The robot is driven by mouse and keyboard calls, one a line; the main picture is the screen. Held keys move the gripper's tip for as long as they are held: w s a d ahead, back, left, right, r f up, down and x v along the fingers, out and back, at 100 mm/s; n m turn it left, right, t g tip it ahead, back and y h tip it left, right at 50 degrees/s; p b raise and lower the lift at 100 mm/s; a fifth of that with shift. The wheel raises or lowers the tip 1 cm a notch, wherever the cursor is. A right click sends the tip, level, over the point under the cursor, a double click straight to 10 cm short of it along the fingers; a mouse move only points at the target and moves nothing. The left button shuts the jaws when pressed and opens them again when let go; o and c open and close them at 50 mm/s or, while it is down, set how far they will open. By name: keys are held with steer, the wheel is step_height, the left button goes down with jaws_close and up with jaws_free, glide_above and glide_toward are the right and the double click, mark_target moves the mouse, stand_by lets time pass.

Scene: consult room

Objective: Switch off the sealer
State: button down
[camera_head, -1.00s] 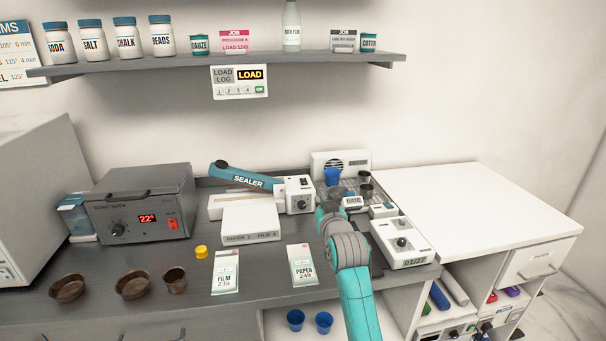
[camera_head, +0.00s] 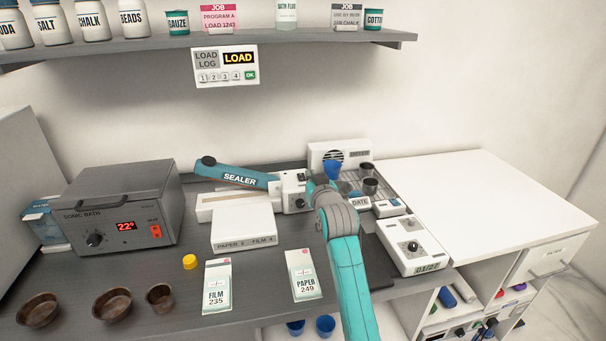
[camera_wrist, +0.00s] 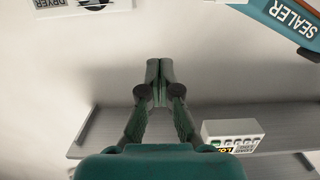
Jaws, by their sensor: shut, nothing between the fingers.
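The sealer (camera_head: 237,180) lies at the back of the dark bench, with a teal lever marked SEALER and a white base. Its white control box (camera_head: 293,197) has a dark knob and small dark marks on the front. My gripper (camera_head: 311,178) is just right of this box, partly hidden behind my own arm; I cannot tell whether it touches. In the wrist view my gripper (camera_wrist: 158,82) is shut and empty. That view is upside down and shows the sealer's lever (camera_wrist: 288,22) at the top right, apart from the fingertips.
A rack with dark cups (camera_head: 369,187) and a blue cup (camera_head: 332,170) stand right of my gripper. The dryer (camera_head: 327,155) is behind. A white device with a dial (camera_head: 412,246) is at the right. Film (camera_head: 216,287) and paper (camera_head: 304,276) packets lie in front. The shelf (camera_head: 200,45) hangs above.

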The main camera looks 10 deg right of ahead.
glide_above(303, 178)
steer(key=s, duration=0.2)
steer(key=shift+w+f, duration=0.25)
steer(key=shift+f, duration=0.25)
steer(key=f, duration=0.1)
steer(key=w+f, duration=0.1)
steer(key=f, duration=0.1)
steer(key=shift+f, duration=0.6)
steer(key=shift+w+f, duration=0.1)
steer(key=shift+f, duration=0.15)
steer(key=shift+r, duration=0.1)
steer(key=shift+w+r, duration=0.1)
steer(key=shift+r, duration=0.2)
step_height(303, 178, up, 4)
steer(key=shift+f, duration=0.25)
steer(key=s+r, duration=0.3)
steer(key=s, duration=0.6)
steer(key=shift+r, duration=0.15)
